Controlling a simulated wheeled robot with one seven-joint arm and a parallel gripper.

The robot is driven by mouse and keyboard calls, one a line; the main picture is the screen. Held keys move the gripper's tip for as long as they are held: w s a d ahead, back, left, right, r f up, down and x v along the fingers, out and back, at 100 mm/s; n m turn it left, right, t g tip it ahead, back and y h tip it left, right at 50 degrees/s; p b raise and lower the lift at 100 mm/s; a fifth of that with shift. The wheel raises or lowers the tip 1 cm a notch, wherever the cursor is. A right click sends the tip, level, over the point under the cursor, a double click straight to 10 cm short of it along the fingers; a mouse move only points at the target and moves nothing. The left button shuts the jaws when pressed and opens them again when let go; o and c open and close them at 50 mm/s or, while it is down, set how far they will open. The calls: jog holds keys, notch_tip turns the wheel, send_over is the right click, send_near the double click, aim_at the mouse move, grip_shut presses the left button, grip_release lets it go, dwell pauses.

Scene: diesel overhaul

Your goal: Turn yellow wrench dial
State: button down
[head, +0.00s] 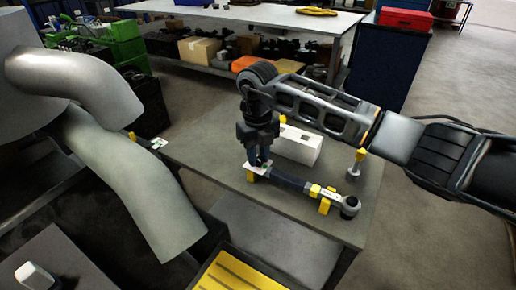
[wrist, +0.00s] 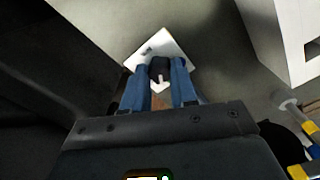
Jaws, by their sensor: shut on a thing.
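A long dark torque wrench (head: 291,183) with yellow parts lies across the grey bench. Its round head (head: 349,206) is at the right and a yellow collar (head: 315,190) sits on its shaft. My gripper (head: 258,166) points down at the wrench's left end. In the wrist view its two blue fingers (wrist: 160,78) are shut on a dark knob (wrist: 160,67) with a pale mark, which looks like the dial end. A white card (wrist: 180,43) shows beneath the fingertips. The fingers and arm hide most of the dial, so its yellow colour and setting cannot be read.
A white block with a slot (head: 300,146) stands just behind the wrench. A small yellow-topped tool (head: 357,163) stands to its right. A large grey pipe (head: 135,190) rises at left. The grey bench (head: 345,228) is bare around its front right.

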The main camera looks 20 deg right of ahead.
jog(key=m+p, duration=0.1)
jog(key=m, duration=0.1)
jog(key=shift+r+m, duration=0.15)
jog(key=shift+m, duration=0.15)
jog(key=shift+m+p, duration=0.35)
jog(key=shift+m, duration=1.15)
jog(key=c, duration=0.9)
grip_release()
jog(key=shift+r+b, duration=0.75)
jog(key=shift+r, duration=3)
jog(key=shift+a, duration=0.1)
